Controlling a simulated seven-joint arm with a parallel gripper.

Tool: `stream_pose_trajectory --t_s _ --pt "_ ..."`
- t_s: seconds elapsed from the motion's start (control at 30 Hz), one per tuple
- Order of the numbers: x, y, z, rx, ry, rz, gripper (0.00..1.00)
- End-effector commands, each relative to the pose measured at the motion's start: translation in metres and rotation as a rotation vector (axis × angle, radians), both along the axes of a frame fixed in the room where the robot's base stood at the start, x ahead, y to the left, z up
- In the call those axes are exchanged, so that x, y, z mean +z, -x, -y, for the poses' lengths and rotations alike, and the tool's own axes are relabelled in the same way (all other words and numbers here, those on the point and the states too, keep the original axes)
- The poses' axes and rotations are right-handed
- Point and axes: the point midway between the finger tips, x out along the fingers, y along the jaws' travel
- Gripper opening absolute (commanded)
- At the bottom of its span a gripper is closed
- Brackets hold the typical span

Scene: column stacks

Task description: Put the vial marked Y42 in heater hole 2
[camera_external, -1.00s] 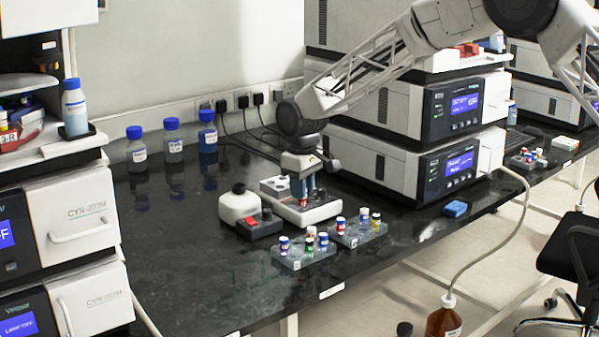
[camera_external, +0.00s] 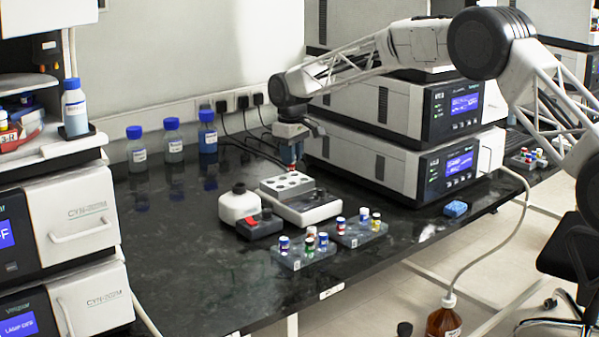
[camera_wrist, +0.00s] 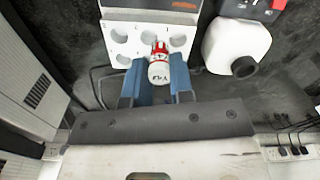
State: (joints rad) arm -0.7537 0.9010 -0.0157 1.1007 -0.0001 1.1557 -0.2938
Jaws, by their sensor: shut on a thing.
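My gripper (camera_external: 292,163) is shut on a vial with a red band and a white top (camera_wrist: 160,70). The writing on the top appears upside down in the wrist view and looks like Y42. The blue fingers (camera_wrist: 157,82) clasp the vial from both sides. The heater (camera_external: 308,208) has a pale block (camera_external: 287,184) with several round holes. The gripper holds the vial above the block's far side, apart from it. In the wrist view the block (camera_wrist: 150,22) lies beyond the vial, which covers part of it. The visible holes look empty; their numbers are too small to read.
Two vial racks stand in front, one (camera_external: 304,262) left and one (camera_external: 362,238) right, with several capped vials. A white bottle with a black cap (camera_external: 238,206) and a small dark device with a red switch (camera_external: 258,228) sit left of the heater. Stacked instruments (camera_external: 400,165) stand close right.

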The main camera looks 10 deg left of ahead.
Motion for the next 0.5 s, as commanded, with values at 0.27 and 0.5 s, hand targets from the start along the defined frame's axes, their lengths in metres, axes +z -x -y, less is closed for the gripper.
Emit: stream_pose_trajectory --t_s 0.27,0.5 --pt "0.001 -0.020 -0.002 -0.001 0.000 0.000 0.00" --pt "0.002 -0.022 -0.002 0.000 0.000 0.000 0.00"
